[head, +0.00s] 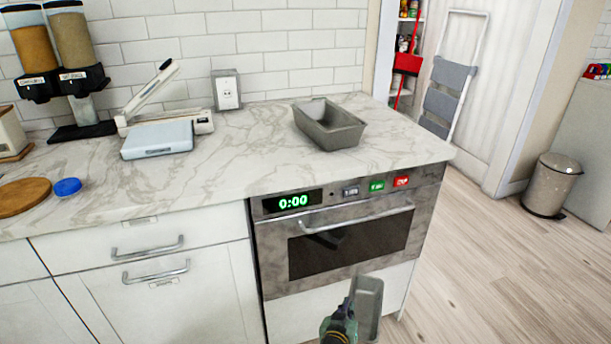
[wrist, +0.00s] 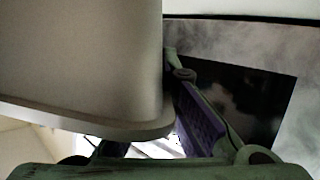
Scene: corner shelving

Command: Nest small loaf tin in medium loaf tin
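A grey loaf tin (head: 331,130), the larger of the two in sight, stands upright on the marble counter above the oven; no other tin shows inside it. A smaller grey loaf tin (head: 369,303) is held low in front of the oven, below counter height. My gripper (head: 352,302) is at its left side in the head view. In the wrist view the small tin (wrist: 90,60) fills the upper left, and my gripper (wrist: 160,140) has a purple-padded finger against its edge. The other finger is mostly hidden by the tin.
The counter (head: 240,150) is clear around the larger tin. A kitchen scale (head: 157,140), a blue lid (head: 67,187) and dispensers (head: 70,60) stand to the left. The oven handle (head: 355,220) sticks out below the counter edge. A bin (head: 552,185) stands at right.

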